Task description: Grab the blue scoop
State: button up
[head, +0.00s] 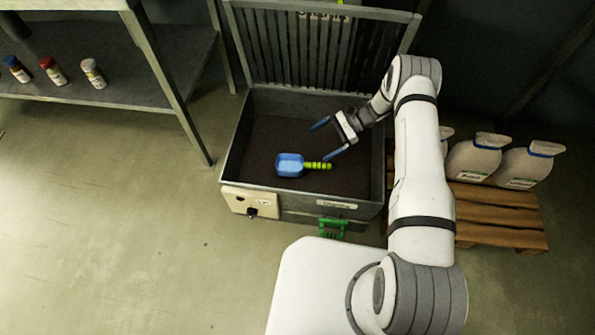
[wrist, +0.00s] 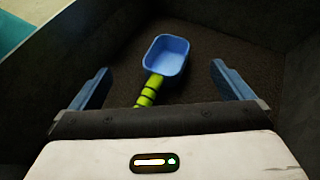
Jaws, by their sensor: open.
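The blue scoop (head: 290,165) lies in a grey metal bin (head: 232,160) on dark granular material. Its green handle with dark bands (head: 318,166) points right in the head view. My gripper (head: 332,138) is open and empty, above the bin's contents by the handle end. In the wrist view the scoop (wrist: 166,55) is ahead, between and beyond the two blue fingers of my gripper (wrist: 160,82). The green handle (wrist: 150,90) runs back toward my palm, which hides its near end. Whether a finger touches the handle I cannot tell; both look apart from it.
The bin's walls enclose the scoop, and a slatted grate (head: 310,45) stands upright at its back. A control box (head: 250,202) is on the front left. A metal shelf (head: 120,85) with bottles stands left. White sacks (head: 475,158) sit on a wooden pallet (head: 500,220) at right.

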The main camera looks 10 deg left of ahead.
aim_at(301, 160)
jog(key=shift+m+y, duration=0.3)
jog(key=f, duration=0.3)
jog(key=f+b, duration=0.1)
jog(key=f, duration=0.1)
jog(key=shift+s+a+f, duration=0.15)
jog(key=shift+a+f, duration=0.05)
jog(key=shift+a, duration=0.1)
jog(key=shift+a+f, duration=0.1)
jog(key=shift+f, duration=0.3)
jog(key=shift+s+a+f, duration=0.15)
jog(key=shift+a+f, duration=0.05)
jog(key=x, duration=0.2)
jog(key=b+x, duration=0.1)
jog(key=x, duration=0.1)
jog(key=b+x, duration=0.1)
jog(key=x, duration=0.2)
jog(key=shift+s+a+r, duration=0.1)
jog(key=shift+a+r, duration=0.05)
jog(key=shift+r, duration=0.2)
jog(key=c, duration=1.1)
